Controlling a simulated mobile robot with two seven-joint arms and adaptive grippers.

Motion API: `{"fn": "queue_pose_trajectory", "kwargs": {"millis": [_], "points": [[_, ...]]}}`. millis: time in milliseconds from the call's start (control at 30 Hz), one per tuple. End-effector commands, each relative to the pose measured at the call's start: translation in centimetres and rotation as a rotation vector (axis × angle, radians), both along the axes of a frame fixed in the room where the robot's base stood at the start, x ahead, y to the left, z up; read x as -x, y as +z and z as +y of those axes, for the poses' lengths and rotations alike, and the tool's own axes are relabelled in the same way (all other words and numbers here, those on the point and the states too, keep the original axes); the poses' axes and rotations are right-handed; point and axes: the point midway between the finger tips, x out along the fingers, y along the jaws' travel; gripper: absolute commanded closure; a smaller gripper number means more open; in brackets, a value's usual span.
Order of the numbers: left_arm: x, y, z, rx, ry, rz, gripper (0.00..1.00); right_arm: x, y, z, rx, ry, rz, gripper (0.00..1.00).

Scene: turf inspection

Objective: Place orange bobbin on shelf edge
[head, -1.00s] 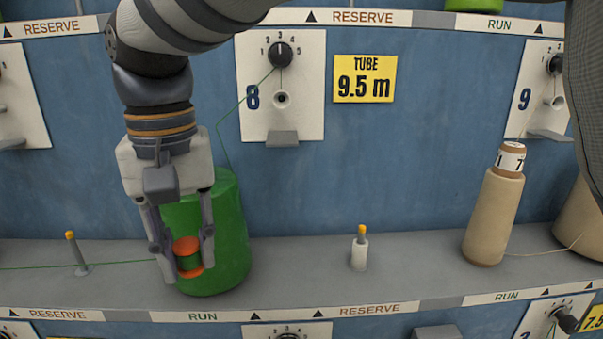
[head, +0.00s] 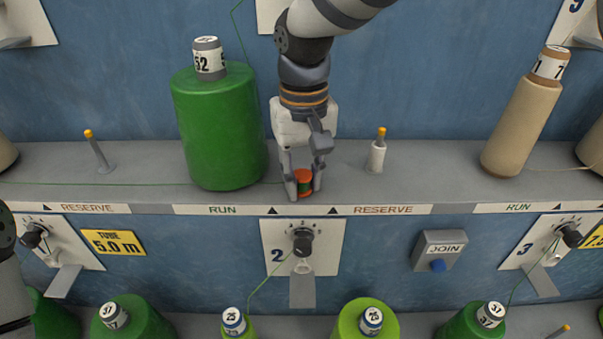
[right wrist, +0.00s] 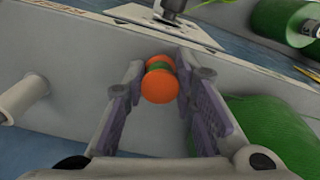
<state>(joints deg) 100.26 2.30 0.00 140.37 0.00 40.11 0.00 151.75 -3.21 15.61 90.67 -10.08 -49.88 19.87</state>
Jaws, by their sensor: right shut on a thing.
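My right gripper (head: 304,190) is shut on the orange bobbin (head: 304,176), a small spool with orange ends and green thread around its middle. In the head view the bobbin is at the front edge of the grey shelf (head: 420,180), right of the big green cone. In the right wrist view the bobbin (right wrist: 160,82) sits between the fingertips, in front of the grey shelf surface. I cannot tell whether it touches the shelf. Part of my left arm may show at the lower left; the left gripper is not seen.
The big green cone (head: 220,130) stands close to the left of my right gripper. A white peg with an orange tip (head: 377,155) stands to the right. A tan cone (head: 521,125) is farther right. A green thread (head: 90,184) runs along the shelf at left.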

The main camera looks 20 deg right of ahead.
Motion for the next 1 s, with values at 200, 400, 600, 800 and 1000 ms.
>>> {"fn": "queue_pose_trajectory", "kwargs": {"millis": [200,400,600,800,1000], "points": [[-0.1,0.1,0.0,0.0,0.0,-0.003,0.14,0.0,-0.1,0.0,0.0,0.0,-0.001,0.94],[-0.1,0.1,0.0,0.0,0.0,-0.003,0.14,0.0,-0.2,0.0,0.0,0.0,-0.001,0.55],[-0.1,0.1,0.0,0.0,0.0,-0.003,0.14,0.0,-0.2,0.0,0.0,0.0,-0.001,0.55],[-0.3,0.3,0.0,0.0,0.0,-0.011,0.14,-0.1,3.0,0.0,0.0,0.001,-0.009,0.55],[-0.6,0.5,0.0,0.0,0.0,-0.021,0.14,-0.1,8.6,0.0,-0.001,0.0,-0.007,0.55]]}}
